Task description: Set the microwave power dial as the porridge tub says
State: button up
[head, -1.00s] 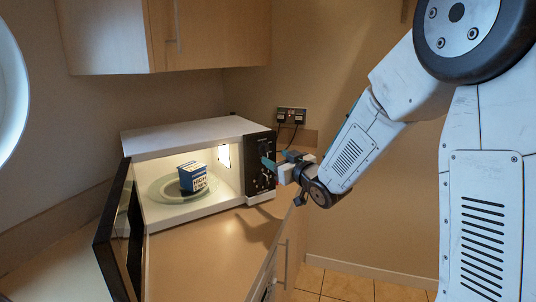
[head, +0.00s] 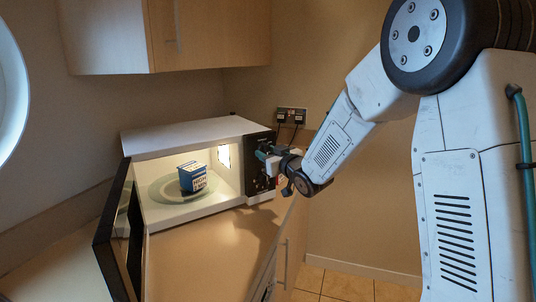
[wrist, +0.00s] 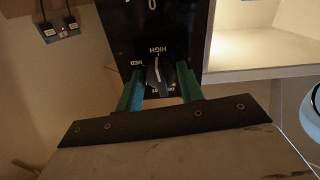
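The porridge tub (head: 193,177), blue and white, stands on the glass turntable inside the open microwave (head: 185,137). Its front seems to read "HIGH", with a line under it too small to read surely. The black power dial (wrist: 158,78) shows in the wrist view on the control panel, with "HIGH" above it, "MED" to its left and a partly hidden label at lower right. Its light pointer mark looks turned up toward "HIGH". My gripper (wrist: 160,72) is open, its green fingers on either side of the dial. Whether they touch it, I cannot tell.
The microwave door (head: 122,238) hangs open at the left over the counter (head: 200,250). A wall cupboard (head: 165,38) is above, and a socket with plugs (head: 291,115) is on the wall behind. The counter front is clear.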

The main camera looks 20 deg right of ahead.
jog(key=shift+m, duration=0.8)
jog(key=o, duration=0.9)
jog(key=shift+o, duration=0.2)
jog(key=v, duration=0.7)
jog(key=shift+s, duration=0.4)
jog(key=shift+d, duration=0.15)
